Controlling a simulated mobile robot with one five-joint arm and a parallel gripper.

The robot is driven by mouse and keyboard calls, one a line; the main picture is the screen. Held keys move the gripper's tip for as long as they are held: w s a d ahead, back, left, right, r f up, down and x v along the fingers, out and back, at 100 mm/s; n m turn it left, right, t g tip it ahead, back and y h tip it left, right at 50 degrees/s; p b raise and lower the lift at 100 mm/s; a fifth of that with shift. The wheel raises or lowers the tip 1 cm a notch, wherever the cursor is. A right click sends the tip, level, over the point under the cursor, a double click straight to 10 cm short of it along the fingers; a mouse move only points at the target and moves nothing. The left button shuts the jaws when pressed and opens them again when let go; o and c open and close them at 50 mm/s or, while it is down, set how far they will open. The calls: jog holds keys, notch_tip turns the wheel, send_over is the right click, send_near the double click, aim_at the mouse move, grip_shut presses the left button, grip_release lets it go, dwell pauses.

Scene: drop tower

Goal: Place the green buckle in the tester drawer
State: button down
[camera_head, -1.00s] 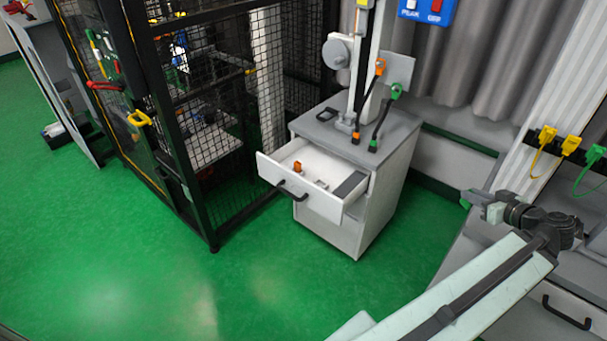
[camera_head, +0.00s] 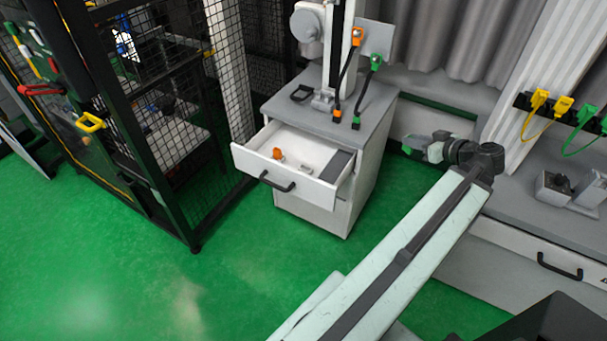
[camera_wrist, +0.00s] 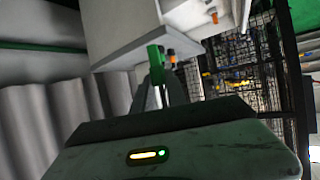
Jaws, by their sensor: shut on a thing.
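My gripper (camera_head: 412,149) is at the right of the tester cabinet in the head view, small and partly lost against the background. In the wrist view its fingers (camera_wrist: 163,93) are close together on the green buckle (camera_wrist: 155,57), which stands up beyond their tips. The tester drawer (camera_head: 312,187) is pulled open at the cabinet's front. It holds an orange piece (camera_head: 278,154) and a small pale piece (camera_head: 306,168), with a dark grey section at its right end. The drawer also shows at the top of the wrist view (camera_wrist: 187,14). My gripper is apart from the drawer.
The tester cabinet (camera_head: 350,112) carries a column with orange and green clips on dark straps. A black mesh cage (camera_head: 178,120) stands left of the drawer. A bench (camera_head: 500,205) lies at right, with yellow and green buckles hanging above. Green floor is free in front.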

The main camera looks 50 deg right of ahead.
jog(key=w+a+f+n+y+b, duration=0.2)
jog(key=w+a+f+b, duration=0.2)
jog(key=w, duration=0.6)
jog(key=w+a+f+n+y+b, duration=0.2)
jog(key=w+a+f+b, duration=0.15)
jog(key=w, duration=0.75)
jog(key=w+a+f+n+y+b, duration=0.25)
jog(key=w+a+f, duration=0.25)
jog(key=w, duration=0.5)
jog(key=shift+m, duration=0.35)
notch_tip(320, 180, down, 10)
jog(key=b, duration=1.1)
jog(key=shift+w+d, duration=0.15)
jog(key=shift+r, duration=0.2)
jog(key=shift+f, duration=0.2)
jog(key=c, duration=1.3)
grip_release()
jog(key=shift+c, duration=0.2)
jog(key=shift+r, duration=0.1)
